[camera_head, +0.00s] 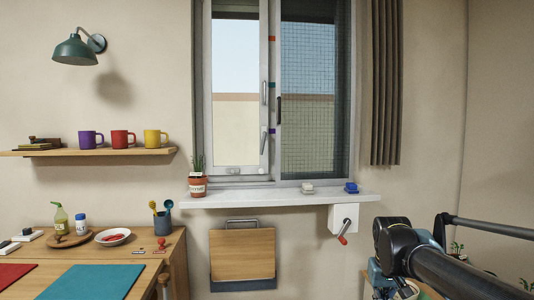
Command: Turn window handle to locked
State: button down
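The window (235,140) has a light frame and stands in the middle of the view. A slim grey handle (264,93) sits upright on the middle stile. A second, slightly tilted handle (263,142) is lower on the same stile. A dark upright pull (279,110) is on the right sash. Orange (272,38), teal (272,85) and purple (271,131) marks run down beside the stile. I cannot tell which position counts as locked. My arm shows at the lower right, well away from the window; my gripper is not in view.
A white sill (285,198) bears a potted plant (197,187), a pale object (307,187) and a blue object (351,188). Below hang a white box with a red-gripped crank (343,231) and a folded wooden board (242,254). A wooden desk (150,245) stands at left.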

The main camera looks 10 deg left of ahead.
aim_at(261, 151)
jog(key=z, duration=1.35)
jog(key=k, duration=1.2)
jog(key=u, duration=1.35)
jog(key=i, duration=1.2)
